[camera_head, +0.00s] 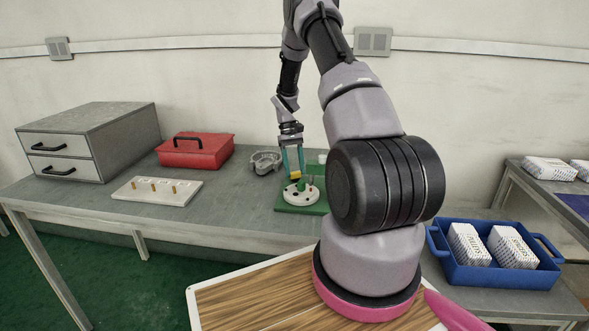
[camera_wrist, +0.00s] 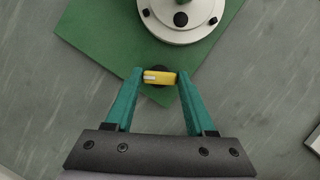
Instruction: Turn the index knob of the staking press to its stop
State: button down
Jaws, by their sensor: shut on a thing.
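The staking press stands on the table with a green base plate (camera_head: 292,208) and a round pale disc (camera_head: 299,197) on it. The disc also shows at the top of the wrist view (camera_wrist: 182,22), with dark holes or studs. The index knob is a yellow bar with a white mark (camera_wrist: 158,77), near a corner of the green plate, with a dark round part behind it. My gripper (camera_wrist: 159,78) has teal fingers and is shut on the knob, one fingertip at each end. In the head view my gripper (camera_head: 294,174) reaches down to the yellow knob; my arm hides part of the press.
A pale block with several small pegs (camera_head: 157,190), a red toolbox (camera_head: 195,150), a grey drawer unit (camera_head: 88,140) and a grey metal housing (camera_head: 265,162) stand to the left. A blue crate (camera_head: 497,268) with white boxes is at the right. The table's front middle is clear.

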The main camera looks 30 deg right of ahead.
jog(key=shift+c, duration=1.2)
grip_release()
jog(key=v, duration=1)
jog(key=shift+r, duration=0.4)
jog(key=shift+w, duration=0.15)
